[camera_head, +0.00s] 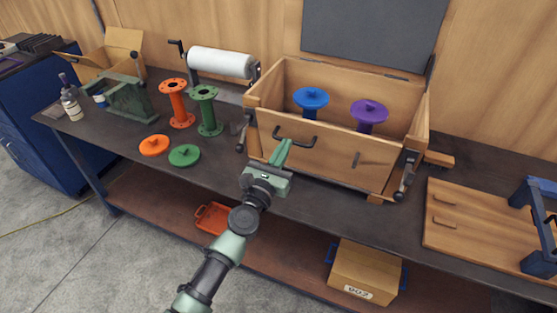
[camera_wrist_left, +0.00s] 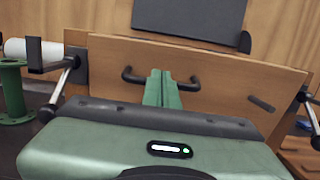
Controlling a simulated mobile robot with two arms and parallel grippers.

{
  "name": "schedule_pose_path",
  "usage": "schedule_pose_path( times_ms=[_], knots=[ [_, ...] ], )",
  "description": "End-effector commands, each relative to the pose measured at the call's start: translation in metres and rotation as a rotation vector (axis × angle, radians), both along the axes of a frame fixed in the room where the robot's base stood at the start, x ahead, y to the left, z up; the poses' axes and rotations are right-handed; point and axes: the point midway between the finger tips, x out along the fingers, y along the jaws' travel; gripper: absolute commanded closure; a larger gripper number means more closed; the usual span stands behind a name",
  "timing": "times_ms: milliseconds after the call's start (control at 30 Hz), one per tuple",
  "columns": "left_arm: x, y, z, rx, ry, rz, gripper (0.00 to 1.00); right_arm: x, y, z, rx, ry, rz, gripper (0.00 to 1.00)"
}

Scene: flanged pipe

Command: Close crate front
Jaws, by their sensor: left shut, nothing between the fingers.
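The wooden crate (camera_head: 262,104) stands on the dark workbench in the head view, open at the top. Its front panel (camera_head: 330,163) stands upright, or nearly so, and carries a black handle (camera_head: 296,137) on its left half. Inside the crate are a blue flanged pipe (camera_head: 311,98) and a purple flanged pipe (camera_head: 369,112). My left gripper (camera_head: 282,148) is shut and empty, its fingertips close to the front panel just below the handle. In the left wrist view the shut fingers (camera_wrist_left: 160,88) point at the panel (camera_wrist_left: 225,75) between the handle's ends; contact cannot be told. My right gripper is not in view.
Black latches (camera_head: 405,175) hang at both front corners. Orange (camera_head: 178,103) and green (camera_head: 208,112) flanged pipes stand left of the crate, with two loose caps (camera_head: 184,155) in front. A wooden board (camera_head: 470,225) lies to the right. A cardboard box (camera_head: 365,270) sits below.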

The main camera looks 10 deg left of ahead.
Motion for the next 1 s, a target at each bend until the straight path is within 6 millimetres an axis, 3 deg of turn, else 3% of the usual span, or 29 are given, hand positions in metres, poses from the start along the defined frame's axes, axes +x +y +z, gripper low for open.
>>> schedule_pose_path(
  times_ms=[400, 1000],
  knots=[
    [0.030, -0.008, 0.015, -0.001, 0.001, 0.000, 1.00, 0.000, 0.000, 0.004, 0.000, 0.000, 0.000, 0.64],
    [0.032, -0.009, 0.016, 0.000, 0.001, -0.001, 1.00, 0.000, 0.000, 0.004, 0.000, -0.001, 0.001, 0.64]
  ],
)
